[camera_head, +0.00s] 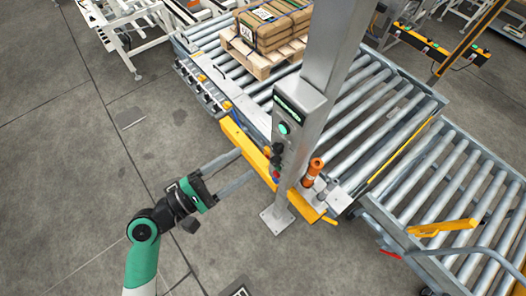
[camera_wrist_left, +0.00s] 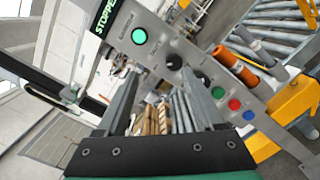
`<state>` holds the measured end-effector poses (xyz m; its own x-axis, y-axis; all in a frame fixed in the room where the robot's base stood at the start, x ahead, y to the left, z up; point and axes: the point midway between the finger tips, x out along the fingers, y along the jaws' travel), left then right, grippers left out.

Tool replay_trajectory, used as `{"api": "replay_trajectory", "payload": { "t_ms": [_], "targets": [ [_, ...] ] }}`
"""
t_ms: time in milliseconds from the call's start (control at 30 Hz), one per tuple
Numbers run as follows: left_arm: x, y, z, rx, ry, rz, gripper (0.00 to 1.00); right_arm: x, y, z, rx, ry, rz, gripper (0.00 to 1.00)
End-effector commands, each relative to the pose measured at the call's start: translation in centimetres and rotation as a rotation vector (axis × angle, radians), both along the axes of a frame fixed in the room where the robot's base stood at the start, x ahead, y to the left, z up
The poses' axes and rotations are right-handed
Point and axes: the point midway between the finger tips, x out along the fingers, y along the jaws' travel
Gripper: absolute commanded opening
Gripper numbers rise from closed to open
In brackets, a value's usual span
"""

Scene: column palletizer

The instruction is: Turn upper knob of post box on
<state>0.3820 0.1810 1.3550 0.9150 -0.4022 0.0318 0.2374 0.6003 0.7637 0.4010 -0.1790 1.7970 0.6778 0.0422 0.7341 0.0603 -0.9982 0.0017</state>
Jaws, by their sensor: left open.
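The post box (camera_head: 299,100) is a grey panel on a metal post, with a green sign and a lit green lamp (camera_wrist_left: 139,36). In the left wrist view, its upper knob (camera_wrist_left: 174,61) is a black round dial below and right of the lamp. A second black knob (camera_wrist_left: 203,78) lies lower right, partly behind a finger. My left gripper (camera_head: 246,163) is open and empty, its fingers pointing at the post from the left. In the left wrist view its fingertips (camera_wrist_left: 159,77) lie either side of the upper knob's lower left. Contact cannot be told. My right gripper is out of view.
Green, red (camera_wrist_left: 234,104) and blue buttons sit below the knobs. A yellow guard beam (camera_head: 243,142) crosses near my fingers, and an orange cylinder (camera_head: 313,170) stands right of the post. Roller conveyors (camera_head: 335,113) and a loaded pallet (camera_head: 262,61) lie behind.

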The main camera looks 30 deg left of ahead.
Motion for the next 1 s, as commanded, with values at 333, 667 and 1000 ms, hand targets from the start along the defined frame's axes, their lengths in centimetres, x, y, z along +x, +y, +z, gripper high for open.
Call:
{"api": "replay_trajectory", "payload": {
  "t_ms": [333, 667, 1000],
  "targets": [
    [-1.7, 0.2, -2.9, -0.133, 0.093, 0.017, 0.69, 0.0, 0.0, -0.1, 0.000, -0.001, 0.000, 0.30],
    [4.1, -2.4, -2.6, -0.129, 0.091, 0.012, 0.69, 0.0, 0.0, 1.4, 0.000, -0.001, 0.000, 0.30],
    [8.6, -4.1, -2.8, -0.129, 0.091, 0.018, 0.69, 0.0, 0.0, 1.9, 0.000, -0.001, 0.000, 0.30]
  ]
}}
